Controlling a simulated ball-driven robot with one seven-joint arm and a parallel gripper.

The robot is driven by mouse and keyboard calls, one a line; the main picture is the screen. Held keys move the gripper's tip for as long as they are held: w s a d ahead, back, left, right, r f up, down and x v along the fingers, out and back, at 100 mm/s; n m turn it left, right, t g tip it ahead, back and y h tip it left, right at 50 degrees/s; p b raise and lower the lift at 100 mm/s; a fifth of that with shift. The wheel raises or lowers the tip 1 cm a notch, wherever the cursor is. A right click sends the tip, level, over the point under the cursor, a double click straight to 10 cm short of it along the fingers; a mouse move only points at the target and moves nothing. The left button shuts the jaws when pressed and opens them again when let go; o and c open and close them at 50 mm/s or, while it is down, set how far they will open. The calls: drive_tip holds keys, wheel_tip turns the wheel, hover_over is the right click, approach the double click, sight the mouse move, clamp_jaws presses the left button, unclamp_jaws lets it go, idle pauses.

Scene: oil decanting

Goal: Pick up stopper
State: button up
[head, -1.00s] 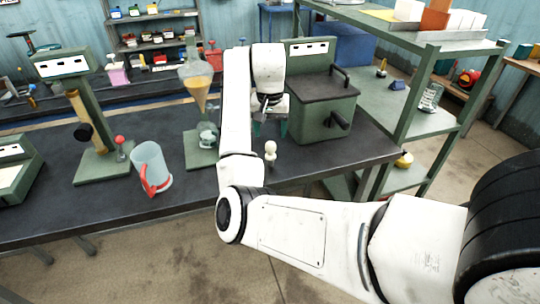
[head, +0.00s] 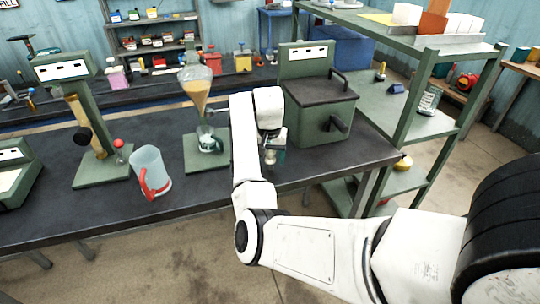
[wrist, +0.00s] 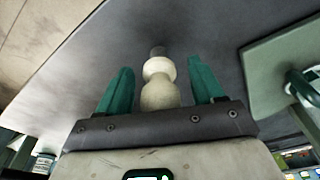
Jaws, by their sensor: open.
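The stopper (wrist: 160,92) is cream-coloured and rounded, with a narrow neck and a dark grey tip. In the wrist view it lies between the two green fingers of my gripper (wrist: 160,68), with a visible gap on each side. My gripper is open around it and does not visibly touch it. In the head view my gripper (head: 273,156) is low over the front right of the dark bench, and my gripper and arm mostly hide the stopper there.
The dark bench (head: 108,213) holds a pitcher (head: 150,168) with a red handle. Left of my arm, a funnel (head: 196,88) of amber liquid hangs above a small glass jar (head: 209,141). A green machine (head: 318,105) stands close behind my gripper. A green shelf (head: 440,120) is at right.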

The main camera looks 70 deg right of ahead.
drive_tip(key=shift+c, duration=0.2)
clamp_jaws()
idle(0.3)
drive_tip(key=shift+r, duration=0.1)
